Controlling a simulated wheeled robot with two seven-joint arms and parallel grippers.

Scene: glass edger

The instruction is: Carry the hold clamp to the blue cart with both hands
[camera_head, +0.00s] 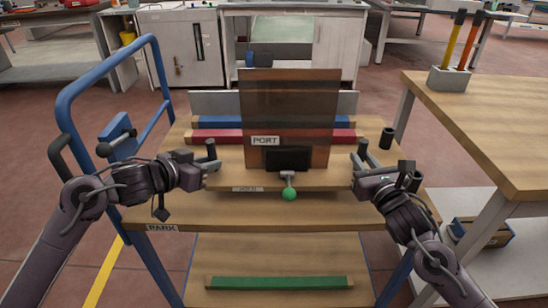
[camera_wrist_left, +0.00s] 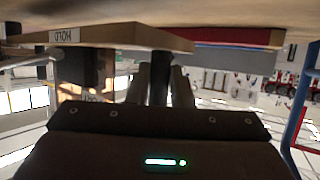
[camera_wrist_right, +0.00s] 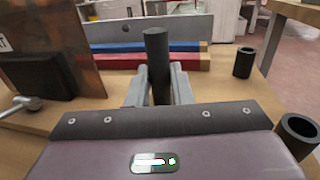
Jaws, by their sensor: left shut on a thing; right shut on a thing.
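The hold clamp is a wooden board (camera_head: 235,178) with two dark upright posts, a black block and a green-tipped lever (camera_head: 289,193). A brown see-through pane (camera_head: 290,105) labelled PORT stands upright at the block. The board is over the blue cart's wooden top (camera_head: 270,212); I cannot tell whether it touches. My left gripper (camera_head: 210,158) is shut on the left post, also seen in the upside-down left wrist view (camera_wrist_left: 159,82). My right gripper (camera_head: 362,160) is shut on the right post (camera_wrist_right: 157,58).
Blue and red bars (camera_head: 215,136) lie behind the clamp. Black cups (camera_head: 387,138) stand near my right gripper. The cart's blue handle (camera_head: 151,62) rises at the left. A wooden bench (camera_head: 500,130) stands close on the right. A green bar (camera_head: 280,283) lies on the lower shelf.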

